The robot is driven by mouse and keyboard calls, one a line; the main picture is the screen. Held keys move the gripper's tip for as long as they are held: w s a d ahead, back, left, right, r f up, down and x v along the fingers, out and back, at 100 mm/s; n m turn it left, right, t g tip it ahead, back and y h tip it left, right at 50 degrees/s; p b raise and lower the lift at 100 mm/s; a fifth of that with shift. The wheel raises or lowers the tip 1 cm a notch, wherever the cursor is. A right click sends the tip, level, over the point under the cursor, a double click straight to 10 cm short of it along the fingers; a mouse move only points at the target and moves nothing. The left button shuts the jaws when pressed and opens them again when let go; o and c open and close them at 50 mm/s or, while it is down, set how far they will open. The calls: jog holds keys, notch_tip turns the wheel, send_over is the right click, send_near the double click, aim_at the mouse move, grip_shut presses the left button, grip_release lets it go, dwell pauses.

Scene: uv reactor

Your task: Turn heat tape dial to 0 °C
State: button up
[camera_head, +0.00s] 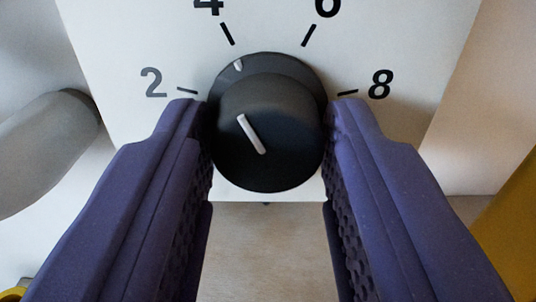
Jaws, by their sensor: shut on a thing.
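The heat tape dial is a black round knob (285,165) on a white panel (130,45). A white line on its face slants to the upper left, and a small white mark on its skirt sits close to the tick for 4. The numbers 2, 4, 6 and 8 show around it; 4 and 6 are cut off by the top edge. The bottom of the scale is hidden or out of view. My gripper (268,135) has two purple fingers with dark textured pads, one on each side of the knob, shut on it.
A grey rounded cylinder (45,145) is at the left of the panel. A yellow surface (512,235) is at the lower right, and a small yellow piece (14,292) is at the lower left. A pale wooden surface (268,255) lies below the panel.

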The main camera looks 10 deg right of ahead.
jog(key=shift+b, duration=0.3)
jog(key=n+b, duration=0.1)
jog(key=b, duration=0.2)
jog(key=n+b, duration=0.2)
jog(key=b, duration=0.2)
jog(key=shift+f+n, duration=0.3)
jog(key=n+b, duration=0.5)
jog(key=b, duration=0.4)
jog(key=shift+r+n, duration=0.15)
jog(key=shift+n, duration=0.15)
jog(key=n+b, duration=0.6)
jog(key=b, duration=0.3)
jog(key=shift+s+r, duration=0.1)
jog(key=shift+c, duration=0.2)
jog(key=n+b, duration=0.3)
jog(key=shift+r, duration=0.15)
jog(key=shift+r+n+b, duration=0.2)
jog(key=shift+n+b, duration=0.6)
jog(key=shift+b, duration=0.25)
jog(key=shift+r, duration=0.1)
